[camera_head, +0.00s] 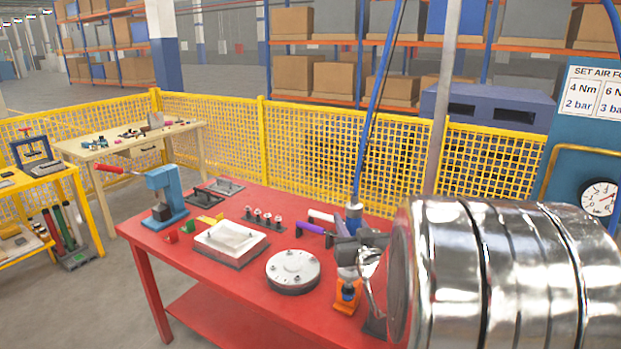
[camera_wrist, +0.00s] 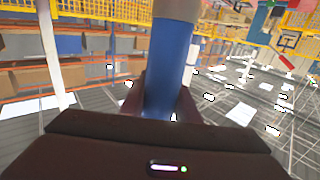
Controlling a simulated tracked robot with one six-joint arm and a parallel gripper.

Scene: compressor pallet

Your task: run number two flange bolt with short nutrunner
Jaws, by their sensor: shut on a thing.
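My gripper (camera_head: 350,246) is near the right end of the red bench, above an orange stand (camera_head: 347,296). It is shut on a blue cylindrical nutrunner (camera_head: 354,216) with a blue hose rising from its top. In the wrist view the dark jaws (camera_wrist: 163,105) grip both sides of the blue body (camera_wrist: 172,62). The nutrunner's lower end is hidden, and I cannot tell if it touches the stand. A round silver flange (camera_head: 293,268) with several bolts lies on the bench, left of my gripper. Bolt numbers are not readable.
The red bench (camera_head: 215,288) also bears a white-topped rectangular cover (camera_head: 231,238), a rack of small bolts (camera_head: 264,217), a purple-handled tool (camera_head: 312,228) and a blue press (camera_head: 164,195). Yellow mesh fencing (camera_head: 210,130) runs behind.

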